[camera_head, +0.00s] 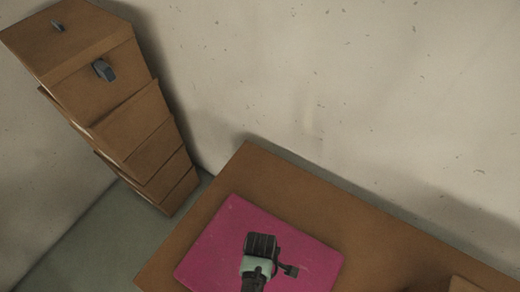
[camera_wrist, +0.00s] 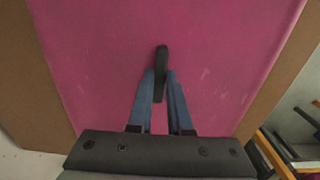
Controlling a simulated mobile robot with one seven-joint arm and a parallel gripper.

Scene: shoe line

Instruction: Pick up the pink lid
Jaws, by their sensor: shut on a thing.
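The pink lid (camera_head: 218,250) is a flat, rectangular panel over the brown table in the head view. It fills most of the wrist view (camera_wrist: 95,60). A dark upright handle (camera_wrist: 162,55) stands out from its middle. My gripper (camera_wrist: 161,80) has its two blue fingers closed on this handle, one on each side. In the head view my gripper's body covers the handle and part of the lid, and the fingertips are hidden. I cannot tell whether the lid rests on the table or is slightly raised.
The brown table (camera_head: 272,172) stands close to the pale wall (camera_head: 350,80). A tall stack of brown boxes (camera_head: 145,120), with small dark handles near the top, stands left of the table. Another brown piece (camera_head: 464,285) shows at the bottom right. Bare floor (camera_head: 75,235) lies at lower left.

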